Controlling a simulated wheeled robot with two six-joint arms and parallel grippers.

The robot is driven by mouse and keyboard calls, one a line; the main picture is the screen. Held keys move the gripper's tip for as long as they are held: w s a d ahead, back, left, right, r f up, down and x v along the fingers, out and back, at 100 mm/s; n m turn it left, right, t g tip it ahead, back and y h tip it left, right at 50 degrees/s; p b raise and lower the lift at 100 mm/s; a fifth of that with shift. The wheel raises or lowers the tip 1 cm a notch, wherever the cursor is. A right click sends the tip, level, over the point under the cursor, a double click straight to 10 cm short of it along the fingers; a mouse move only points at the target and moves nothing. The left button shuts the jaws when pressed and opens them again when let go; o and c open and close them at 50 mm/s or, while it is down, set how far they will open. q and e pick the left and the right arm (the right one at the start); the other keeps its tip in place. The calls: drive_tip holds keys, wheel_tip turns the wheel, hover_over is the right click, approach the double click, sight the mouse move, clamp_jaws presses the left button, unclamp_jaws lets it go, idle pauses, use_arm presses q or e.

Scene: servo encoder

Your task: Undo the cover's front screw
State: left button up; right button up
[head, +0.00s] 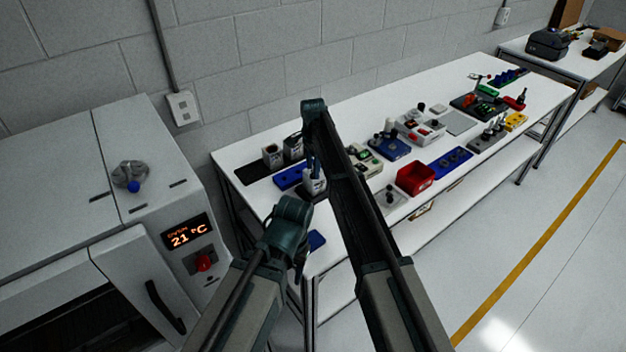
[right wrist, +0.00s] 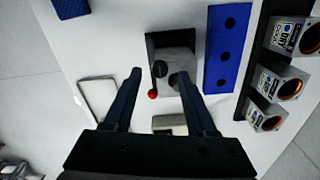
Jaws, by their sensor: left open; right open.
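In the right wrist view, a grey block (right wrist: 178,62) sits in a dark holder with a red-tipped lever (right wrist: 152,94). Two dark round screw-like heads show on its top; I cannot tell which is the cover's front screw. My right gripper (right wrist: 158,76) is open above the block, its fingers on either side of it in the picture, with nothing held. In the head view, the right gripper (head: 314,170) points down over a labelled grey unit (head: 314,187) at the table's near end, partly hiding it. My left gripper (head: 300,268) is open and empty, lower, near the table's left edge.
A blue strip with holes (right wrist: 221,50) lies beside the block, then a row of labelled grey motor units (right wrist: 279,82). A pale flat piece (right wrist: 98,98) lies on the other side. A red bin (head: 416,179) and several fixtures stand farther along the table.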

drive_tip(key=shift+f+b, duration=0.45)
drive_tip(key=shift+f, duration=0.4)
clamp_jaws()
